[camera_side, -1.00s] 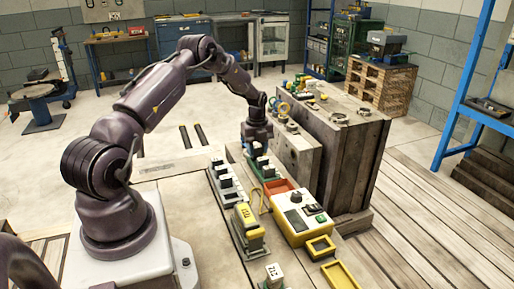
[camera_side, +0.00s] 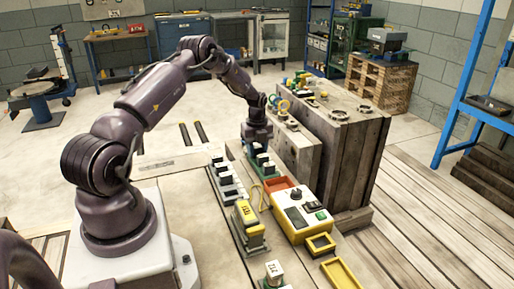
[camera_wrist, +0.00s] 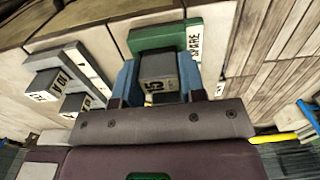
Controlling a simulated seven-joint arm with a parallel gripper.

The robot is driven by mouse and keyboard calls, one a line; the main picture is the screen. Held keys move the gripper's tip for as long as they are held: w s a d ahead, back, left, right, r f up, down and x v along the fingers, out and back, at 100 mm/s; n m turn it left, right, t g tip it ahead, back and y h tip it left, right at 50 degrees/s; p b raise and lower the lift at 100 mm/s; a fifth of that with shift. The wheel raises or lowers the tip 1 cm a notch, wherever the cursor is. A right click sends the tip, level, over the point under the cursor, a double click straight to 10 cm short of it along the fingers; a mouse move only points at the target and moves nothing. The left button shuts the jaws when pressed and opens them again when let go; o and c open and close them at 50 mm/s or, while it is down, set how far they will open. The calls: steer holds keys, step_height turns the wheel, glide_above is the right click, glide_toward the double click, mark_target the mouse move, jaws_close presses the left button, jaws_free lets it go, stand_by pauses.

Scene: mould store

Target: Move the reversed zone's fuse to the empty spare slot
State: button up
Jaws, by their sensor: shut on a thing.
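My gripper (camera_side: 258,144) is low over the green fuse base (camera_side: 270,177) on the bench. In the wrist view its two blue fingers (camera_wrist: 160,85) are shut on a dark grey fuse (camera_wrist: 158,70) with a pale label that seems to read 15. The green base (camera_wrist: 150,38) lies just beyond the fuse, with a SPARE label at its right. I cannot tell whether the held fuse touches the base. Other dark fuses stand on the green base in the side view. The slot under the held fuse is hidden.
A pale grey base (camera_side: 213,176) with several dark fuses stands just left. A yellow fuse unit (camera_side: 244,213), a yellow control box (camera_side: 303,222) and a red tray (camera_side: 268,184) are nearer the camera. Wooden crates (camera_side: 345,150) stand close on the right.

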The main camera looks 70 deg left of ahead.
steer(key=shift+f, duration=0.15)
steer(key=o, duration=1)
steer(key=shift+r, duration=3.75)
